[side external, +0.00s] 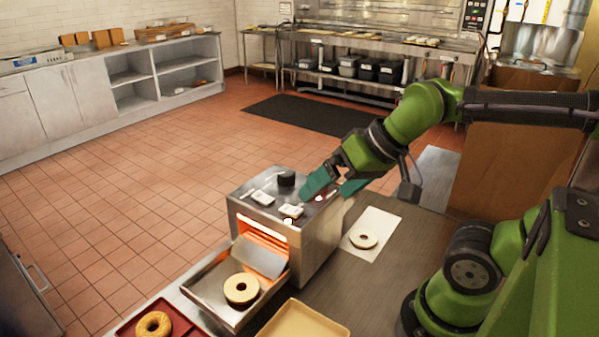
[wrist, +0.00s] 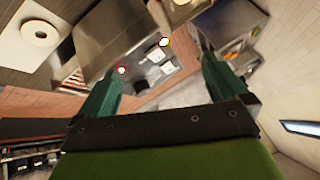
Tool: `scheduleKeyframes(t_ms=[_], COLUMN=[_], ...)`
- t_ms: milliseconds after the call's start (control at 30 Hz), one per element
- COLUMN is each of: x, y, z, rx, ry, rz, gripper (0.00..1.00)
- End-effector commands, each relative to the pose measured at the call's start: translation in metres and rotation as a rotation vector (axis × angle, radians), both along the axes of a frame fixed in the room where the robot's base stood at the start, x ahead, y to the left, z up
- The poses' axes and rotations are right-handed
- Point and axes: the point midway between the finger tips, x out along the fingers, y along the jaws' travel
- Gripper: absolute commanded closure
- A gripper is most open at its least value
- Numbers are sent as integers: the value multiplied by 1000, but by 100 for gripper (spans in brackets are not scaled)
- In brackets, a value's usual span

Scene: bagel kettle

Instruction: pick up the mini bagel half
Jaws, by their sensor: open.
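A pale ring-shaped bagel half (side external: 355,241) lies flat on a white paper sheet on the counter, right of the metal toaster (side external: 318,240). In the wrist view it shows at the upper left (wrist: 29,32). Another cut bagel half (side external: 229,289) lies on the toaster's pulled-out metal tray (side external: 205,292). I cannot tell which is the mini one. My gripper (side external: 331,192) is open and empty, with its teal fingers over the right back part of the toaster top, apart from both halves. In the wrist view, nothing is between the fingers (wrist: 163,68).
The toaster's glowing opening faces the pulled-out tray. A black knob (side external: 287,179) and small white pieces (side external: 262,198) are on its top. A red tray (side external: 177,329) with a yellow bagel (side external: 153,324) and a yellow tray (side external: 302,322) are at the front. Bare counter (side external: 378,280) surrounds the paper's near side.

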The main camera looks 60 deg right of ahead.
Motion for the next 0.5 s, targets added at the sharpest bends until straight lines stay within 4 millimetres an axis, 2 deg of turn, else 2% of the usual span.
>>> scheduleKeyframes(t_ms=[167,267,367,500], x=[0,4,20,49], y=[3,11,26,56], z=[-1,-11,-14,-17], rx=[0,-1,-19,-56], ry=[7,54,117,254], rz=[11,48,110,189], gripper=[0,0,0,0])
